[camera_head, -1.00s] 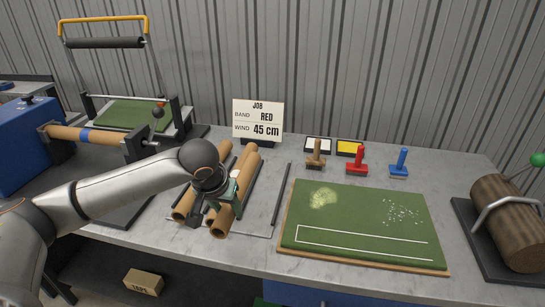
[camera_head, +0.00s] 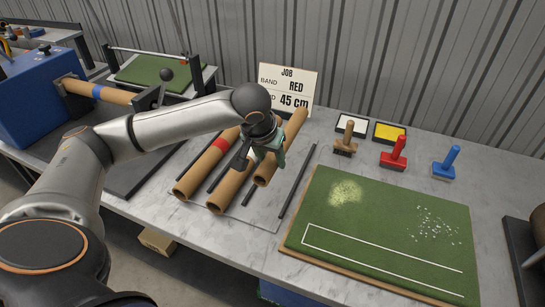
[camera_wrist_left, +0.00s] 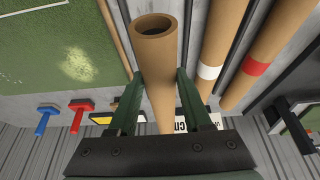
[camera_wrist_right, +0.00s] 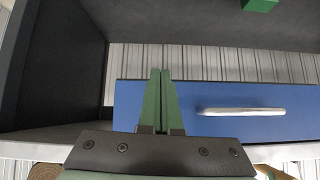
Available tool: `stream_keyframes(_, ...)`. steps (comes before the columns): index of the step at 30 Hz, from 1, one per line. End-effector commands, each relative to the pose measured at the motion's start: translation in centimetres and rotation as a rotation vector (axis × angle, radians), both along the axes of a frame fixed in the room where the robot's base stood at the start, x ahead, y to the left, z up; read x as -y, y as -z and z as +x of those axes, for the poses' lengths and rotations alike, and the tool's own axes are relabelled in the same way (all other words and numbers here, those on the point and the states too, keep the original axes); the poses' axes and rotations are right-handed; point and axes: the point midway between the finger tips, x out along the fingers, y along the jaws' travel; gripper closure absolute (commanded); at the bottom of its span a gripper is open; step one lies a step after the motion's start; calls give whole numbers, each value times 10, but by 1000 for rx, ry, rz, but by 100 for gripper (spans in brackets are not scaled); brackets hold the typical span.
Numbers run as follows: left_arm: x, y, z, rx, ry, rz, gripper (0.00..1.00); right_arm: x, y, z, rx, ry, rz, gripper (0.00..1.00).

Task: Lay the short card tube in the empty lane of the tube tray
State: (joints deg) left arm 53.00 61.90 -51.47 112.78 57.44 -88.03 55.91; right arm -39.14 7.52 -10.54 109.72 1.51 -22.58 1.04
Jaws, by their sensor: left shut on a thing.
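My left gripper (camera_head: 268,150) is shut around a plain brown card tube (camera_head: 267,172). In the left wrist view the tube (camera_wrist_left: 156,60) lies between the two fingers, its hollow end showing. The tube is above the right part of the tube tray (camera_head: 262,217), where a bare lane shows beside the right-hand dark divider (camera_head: 298,183). A red-banded tube (camera_head: 203,171) lies in the left lane. Another tube (camera_head: 228,191) lies in the middle; its white band (camera_wrist_left: 208,72) shows in the left wrist view. My right gripper (camera_wrist_right: 160,100) is shut and empty, facing a blue drawer.
The green turf mat (camera_head: 385,232) lies right of the tray. Several stamps, including a red one (camera_head: 395,153), and ink pads stand behind it. A job sign (camera_head: 287,85) stands behind the tray. The blue-ended winder (camera_head: 40,95) is at the left.

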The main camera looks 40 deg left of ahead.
Motion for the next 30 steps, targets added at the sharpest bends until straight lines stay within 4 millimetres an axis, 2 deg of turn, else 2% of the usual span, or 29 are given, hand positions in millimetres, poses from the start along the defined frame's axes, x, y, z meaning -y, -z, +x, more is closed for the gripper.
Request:
stream_keyframes(1, 0, 7, 0, 2, 0, 0, 100, 0, 9, 0, -1, 0, 0, 100)
stream_keyframes(14, 0, 39, 0, 3, 0, 1, 100, 0, 55, -1, -3, 0, -1, 100)
stream_keyframes(19, 0, 55, 0, 2, 0, 1, 100, -8, 74, 1, -20, -15, 8, 100)
stream_keyframes(20, 0, 57, 0, 2, 0, 1, 100, -11, 75, 3, -19, -19, 11, 100)
stream_keyframes(21, 0, 57, -1, -1, 0, 1, 100, -15, 65, 6, -13, -27, 16, 100)
stream_keyframes(24, 0, 66, -1, -2, 0, 0, 100, -19, 56, 14, 9, -33, 24, 100)
stream_keyframes(30, 0, 81, 0, -1, -1, -1, 100, -19, 54, 15, 15, -33, 23, 100)
